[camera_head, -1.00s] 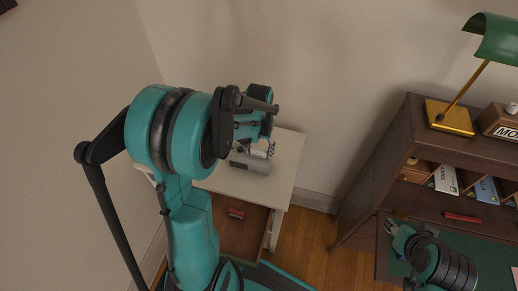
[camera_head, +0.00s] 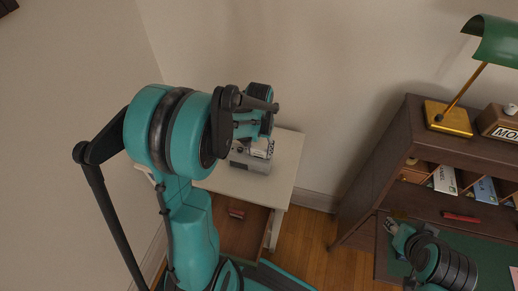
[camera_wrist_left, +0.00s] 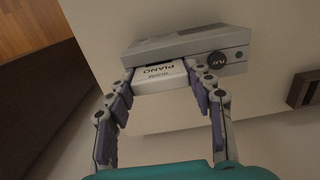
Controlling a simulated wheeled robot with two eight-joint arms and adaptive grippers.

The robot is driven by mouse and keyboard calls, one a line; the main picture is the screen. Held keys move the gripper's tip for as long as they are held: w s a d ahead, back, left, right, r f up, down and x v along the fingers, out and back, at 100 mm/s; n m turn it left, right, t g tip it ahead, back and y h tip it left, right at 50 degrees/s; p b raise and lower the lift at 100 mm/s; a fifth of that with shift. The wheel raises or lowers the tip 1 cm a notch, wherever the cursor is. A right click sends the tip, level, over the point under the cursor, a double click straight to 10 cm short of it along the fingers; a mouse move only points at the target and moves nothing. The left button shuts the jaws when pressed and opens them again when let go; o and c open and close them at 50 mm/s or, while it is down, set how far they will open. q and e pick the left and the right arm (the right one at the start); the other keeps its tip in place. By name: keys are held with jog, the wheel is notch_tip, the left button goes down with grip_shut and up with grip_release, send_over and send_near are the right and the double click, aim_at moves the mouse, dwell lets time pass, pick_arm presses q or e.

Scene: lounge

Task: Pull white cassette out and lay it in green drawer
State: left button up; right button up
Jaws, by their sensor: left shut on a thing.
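The white cassette (camera_wrist_left: 162,78), lettered PIANO, sits at the slot of a grey player (camera_wrist_left: 190,45). Its rear part looks hidden inside the slot. My left gripper (camera_wrist_left: 166,85) is shut on it, one finger on each side. In the head view the left gripper (camera_head: 258,140) is over the player (camera_head: 250,163), and my arm covers part of both. I cannot make out a green drawer. An open drawer (camera_head: 240,235) with a brown inside shows under the white table top. My right gripper (camera_head: 392,228) is over the desk at lower right, too small to read.
The player stands on a small white table (camera_head: 285,160) by the wall. To the right, a dark wooden desk (camera_head: 385,150) has pigeonholes, a green work surface (camera_head: 490,255), a red object (camera_head: 461,217) and a green-shaded lamp (camera_head: 497,40). Wooden floor (camera_head: 306,235) lies between them.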

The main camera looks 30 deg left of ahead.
aim_at(259, 149)
pick_arm(q)
jog(key=shift+r+p, duration=1.2)
jog(key=shift+r, duration=0.45)
jog(key=shift+r+p, duration=1.45)
jog(key=shift+r, duration=0.5)
jog(key=shift+f, duration=0.1)
